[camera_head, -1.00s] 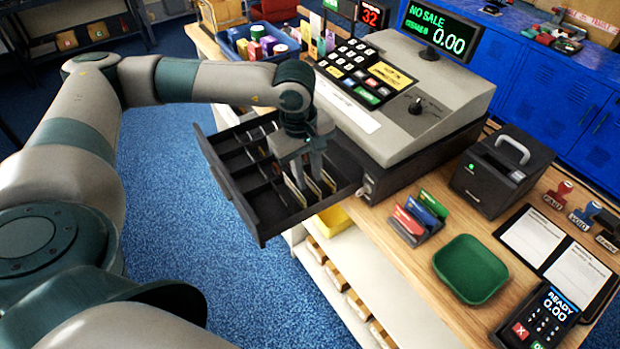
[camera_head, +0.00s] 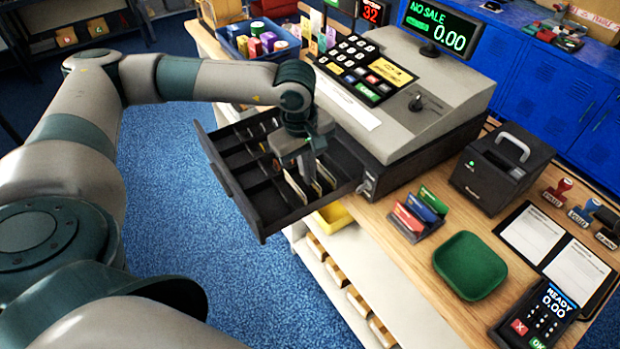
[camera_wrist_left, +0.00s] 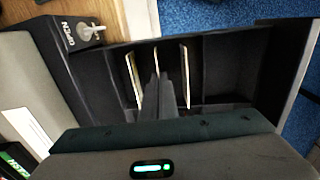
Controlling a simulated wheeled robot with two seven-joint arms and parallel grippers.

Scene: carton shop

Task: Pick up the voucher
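Several thin upright slips stand in the compartments of the open black cash drawer (camera_head: 262,222). The middle slip, seen edge-on in the left wrist view (camera_wrist_left: 156,58), is in line with my left gripper; it fits the voucher, but no print is readable. My left gripper (camera_head: 308,168) points down into the drawer. Its fingers, also in the left wrist view (camera_wrist_left: 158,95), are close together with the middle slip's edge between them. The other slips stand to the left (camera_wrist_left: 133,80) and right (camera_wrist_left: 185,75) of the fingers. My right gripper is not in view.
The cash register (camera_head: 430,100) stands behind the drawer. On the counter are a card rack (camera_head: 418,213), a green tray (camera_head: 468,265), a black box with a handle (camera_head: 500,170) and a payment terminal (camera_head: 540,318). Drawer dividers and walls closely surround my left fingers.

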